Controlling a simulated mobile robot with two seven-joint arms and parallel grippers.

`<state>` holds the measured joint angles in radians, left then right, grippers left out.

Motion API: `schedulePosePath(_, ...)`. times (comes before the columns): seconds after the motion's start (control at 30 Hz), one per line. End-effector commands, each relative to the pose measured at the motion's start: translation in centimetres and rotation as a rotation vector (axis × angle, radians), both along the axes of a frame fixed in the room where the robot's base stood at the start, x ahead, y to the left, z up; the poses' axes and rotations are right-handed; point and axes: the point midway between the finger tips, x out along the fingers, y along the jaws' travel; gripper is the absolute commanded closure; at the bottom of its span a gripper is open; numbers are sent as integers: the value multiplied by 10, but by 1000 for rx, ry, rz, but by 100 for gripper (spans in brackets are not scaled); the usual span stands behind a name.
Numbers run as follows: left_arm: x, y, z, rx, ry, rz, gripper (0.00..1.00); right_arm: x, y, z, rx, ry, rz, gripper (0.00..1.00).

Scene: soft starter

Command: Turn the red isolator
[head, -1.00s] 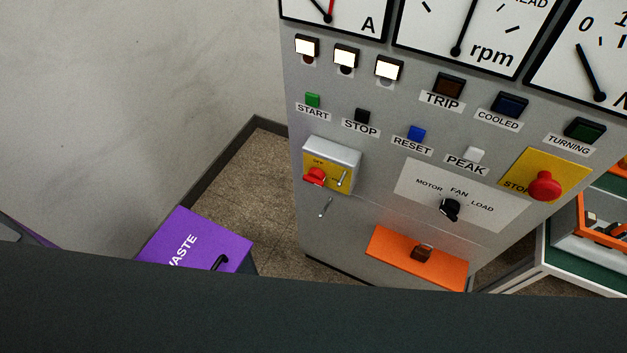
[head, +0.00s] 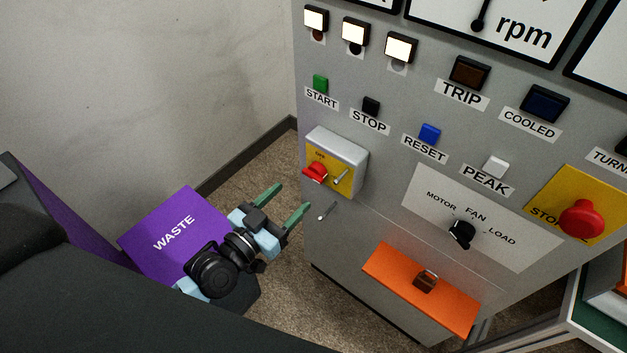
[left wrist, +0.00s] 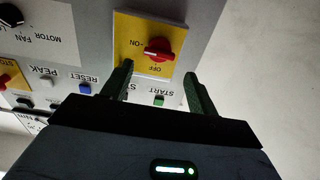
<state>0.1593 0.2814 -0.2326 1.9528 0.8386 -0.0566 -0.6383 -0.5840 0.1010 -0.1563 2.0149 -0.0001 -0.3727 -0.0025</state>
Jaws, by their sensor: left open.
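The red isolator (head: 316,172) is a red rotary handle on a yellow plate, on a grey box at the left of the panel. In the left wrist view the red handle (left wrist: 158,50) lies roughly crosswise, between the ON and OFF marks. My left gripper (head: 287,199) is open and empty, below and left of the isolator in the head view, its green fingers pointing toward the panel. In the left wrist view its fingers (left wrist: 157,80) are apart on either side of the handle's line, short of it. My right gripper is not in view.
A purple waste bin (head: 172,232) stands behind my left gripper. A small metal lever (head: 327,211) sticks out below the isolator box. A red stop knob (head: 582,219), a black fan selector (head: 462,234) and an orange ledge (head: 420,290) are further right on the panel.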

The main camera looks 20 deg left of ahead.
Motion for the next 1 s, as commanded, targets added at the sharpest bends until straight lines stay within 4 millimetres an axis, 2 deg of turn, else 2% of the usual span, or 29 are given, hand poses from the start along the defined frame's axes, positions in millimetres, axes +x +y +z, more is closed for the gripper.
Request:
schedulePosePath(0.17, 15, -6, 1, -2, -2, 1, 41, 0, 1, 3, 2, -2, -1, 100)
schedulePosePath(0.4, 49, -18, 2, -3, -1, 0, 41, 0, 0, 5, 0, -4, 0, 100)
schedulePosePath(0.6, 68, -25, 0, -2, 1, 0, 41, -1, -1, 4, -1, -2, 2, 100)
schedulePosePath(0.97, 72, -27, 0, 0, 2, -1, 41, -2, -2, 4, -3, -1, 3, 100)
schedulePosePath(1.0, 72, -27, 0, 0, 2, 0, 45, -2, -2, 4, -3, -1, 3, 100)
